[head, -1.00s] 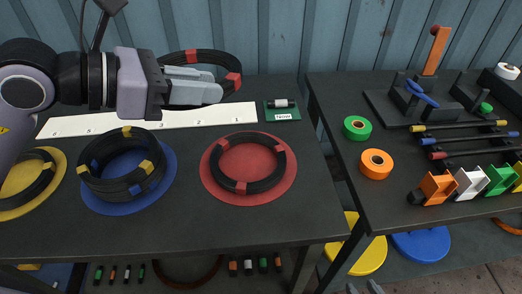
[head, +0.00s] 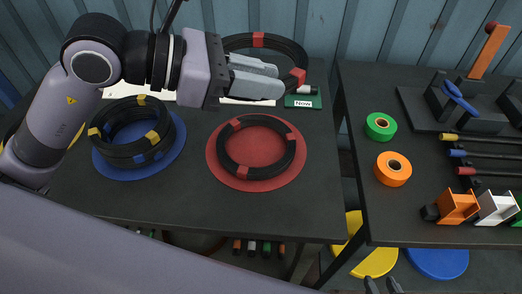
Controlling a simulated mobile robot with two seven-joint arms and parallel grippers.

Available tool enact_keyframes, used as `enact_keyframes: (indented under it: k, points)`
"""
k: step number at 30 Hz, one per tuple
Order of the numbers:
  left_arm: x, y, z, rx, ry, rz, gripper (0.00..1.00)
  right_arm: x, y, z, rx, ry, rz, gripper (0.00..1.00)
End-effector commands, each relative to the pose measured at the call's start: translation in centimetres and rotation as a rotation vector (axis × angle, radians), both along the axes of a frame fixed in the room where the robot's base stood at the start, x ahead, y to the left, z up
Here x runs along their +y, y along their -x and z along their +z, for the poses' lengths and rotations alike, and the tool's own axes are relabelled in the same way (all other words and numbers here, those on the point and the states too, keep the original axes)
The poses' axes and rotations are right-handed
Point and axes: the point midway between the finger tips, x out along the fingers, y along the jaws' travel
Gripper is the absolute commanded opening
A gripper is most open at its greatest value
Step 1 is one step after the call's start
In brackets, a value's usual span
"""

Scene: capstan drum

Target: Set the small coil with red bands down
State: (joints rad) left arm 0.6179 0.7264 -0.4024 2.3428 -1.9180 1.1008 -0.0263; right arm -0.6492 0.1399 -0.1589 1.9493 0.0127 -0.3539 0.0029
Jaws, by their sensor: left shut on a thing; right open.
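My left gripper (head: 280,86) is shut on a black coil with red bands (head: 287,46), gripping its near side. It holds the coil above the back of the left table, over the white strip and the green card. The gripper and my arm hide part of the coil. Another black coil with red bands (head: 232,165) lies on the round red mat (head: 217,174). The held coil is apart from it. My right gripper (head: 382,287) shows only its open fingertips at the bottom edge, empty, below table height in the picture.
Black coils with yellow and blue bands (head: 110,150) lie stacked on a blue mat (head: 178,150). A small green card (head: 302,102) bears a small cylinder. The right table holds green tape (head: 370,127), orange tape (head: 382,172) and a fixture (head: 425,105). Bare tabletop surrounds the red mat.

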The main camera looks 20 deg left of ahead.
Motion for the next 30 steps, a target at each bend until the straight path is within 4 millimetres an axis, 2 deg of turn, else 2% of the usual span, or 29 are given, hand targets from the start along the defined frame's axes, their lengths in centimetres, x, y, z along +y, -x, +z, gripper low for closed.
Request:
enact_keyframes:
  k: [15, 18, 23, 30]
  points:
    - [0.0, 0.0, -10.9, -0.002, 0.001, -0.001, 0.00, 0.0, 0.0, -0.8, 0.000, -0.001, 0.001, 0.43]
    - [0.0, 0.0, -12.3, -0.005, 0.001, 0.001, 0.00, 0.0, 0.0, -0.9, 0.000, -0.001, 0.001, 0.43]
    - [0.0, 0.0, -13.2, -0.007, 0.002, 0.000, 0.00, 0.0, 0.0, -1.0, 0.000, -0.001, 0.001, 0.43]
    - [0.0, 0.0, -16.5, -0.004, 0.002, 0.001, 0.00, 0.0, 0.0, -1.3, 0.000, -0.001, 0.001, 0.43]
